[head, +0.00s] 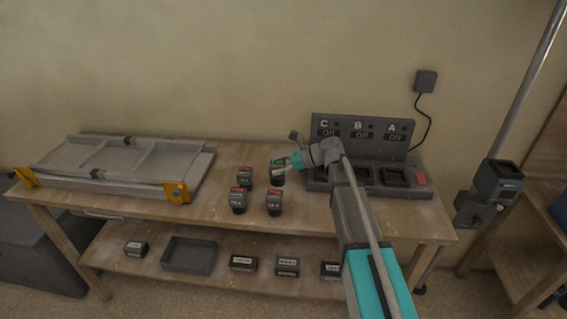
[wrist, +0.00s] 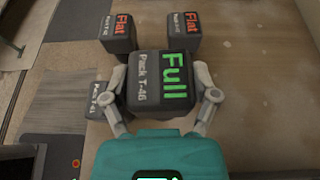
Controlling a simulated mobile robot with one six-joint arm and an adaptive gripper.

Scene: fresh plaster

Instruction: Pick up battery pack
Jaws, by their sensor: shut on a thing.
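A dark battery pack with green "Full" and "Pack T-46" lettering (wrist: 160,82) sits between the two fingers of my gripper (wrist: 165,105) in the wrist view. The fingers press its left and right sides. In the head view my gripper (head: 287,164) is at the same pack (head: 277,177), at or just above the bench top; I cannot tell if it is lifted. Two packs marked "Flat" in red and orange (wrist: 119,32) (wrist: 184,30) stand beyond it. Another pack, T-41 (wrist: 106,98), is partly hidden at its left.
The wooden bench (head: 225,215) carries a grey folded frame (head: 120,165) at left and a charger with bays C, B, A reading "Off" (head: 362,135) at right. The lower shelf holds a grey tray (head: 189,256) and several labelled boxes (head: 243,263). A metal pole (head: 522,90) stands at right.

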